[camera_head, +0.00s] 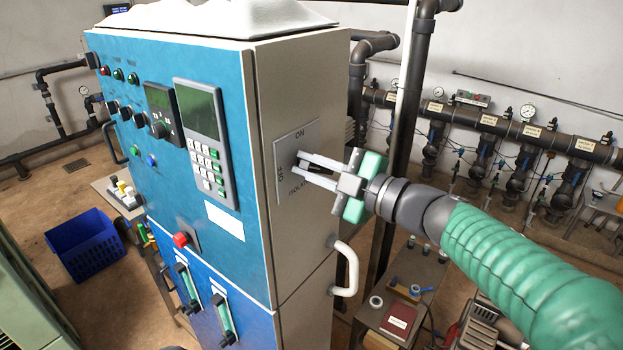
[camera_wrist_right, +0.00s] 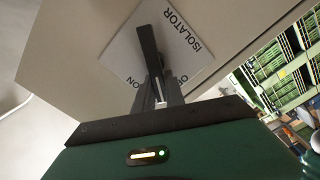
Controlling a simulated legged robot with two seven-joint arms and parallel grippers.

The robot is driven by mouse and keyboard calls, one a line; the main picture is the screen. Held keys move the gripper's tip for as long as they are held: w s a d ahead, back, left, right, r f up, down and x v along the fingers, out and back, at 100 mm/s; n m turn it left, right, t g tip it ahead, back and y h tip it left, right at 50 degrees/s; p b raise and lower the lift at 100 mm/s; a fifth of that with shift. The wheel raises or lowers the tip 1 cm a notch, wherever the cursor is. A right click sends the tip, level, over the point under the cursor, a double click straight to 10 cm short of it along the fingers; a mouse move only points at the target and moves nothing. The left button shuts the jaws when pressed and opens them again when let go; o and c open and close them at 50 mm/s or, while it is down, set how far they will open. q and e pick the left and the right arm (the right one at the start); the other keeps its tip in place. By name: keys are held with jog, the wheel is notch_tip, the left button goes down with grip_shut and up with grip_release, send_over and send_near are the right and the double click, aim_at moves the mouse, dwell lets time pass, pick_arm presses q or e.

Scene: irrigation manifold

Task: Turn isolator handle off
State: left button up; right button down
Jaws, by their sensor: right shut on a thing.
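The isolator plate (camera_head: 284,143) is a light grey square on the side of the blue and beige cabinet. It is marked ON at the top, OFF at the left and ISOLATOR along the bottom. In the wrist view the plate (camera_wrist_right: 190,62) appears rotated, with the dark isolator handle (camera_wrist_right: 148,45) in front of it. My right gripper (camera_head: 299,166) reaches in from the right and is shut on the handle. Its fingers largely hide the handle in the head view, and I cannot tell which mark it points to. My left gripper is not in view.
The cabinet (camera_head: 290,80) has a white curved grab handle (camera_head: 347,268) below my right gripper. A dark vertical pipe (camera_head: 404,120) stands behind my wrist. A low bench (camera_head: 400,310) with small parts is at the lower right. A blue crate (camera_head: 85,246) sits on the floor at left.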

jog(key=n+b, duration=0.1)
jog(key=b, duration=0.1)
jog(key=f+n+b, duration=0.1)
jog(key=n, duration=0.1)
jog(key=shift+s+a+f+b, duration=0.1)
jog(key=shift+s+f+b, duration=0.05)
jog(key=shift+f+b, duration=0.2)
jog(key=shift+f+n+b, duration=0.2)
jog(key=shift+n+b, duration=1.25)
jog(key=shift+n, duration=0.25)
jog(key=c, duration=1.4)
grip_release()
jog(key=shift+r, duration=0.1)
jog(key=b+v, duration=0.3)
jog(key=v, duration=1.3)
jog(key=shift+s+d, duration=0.2)
jog(key=shift+d, duration=0.2)
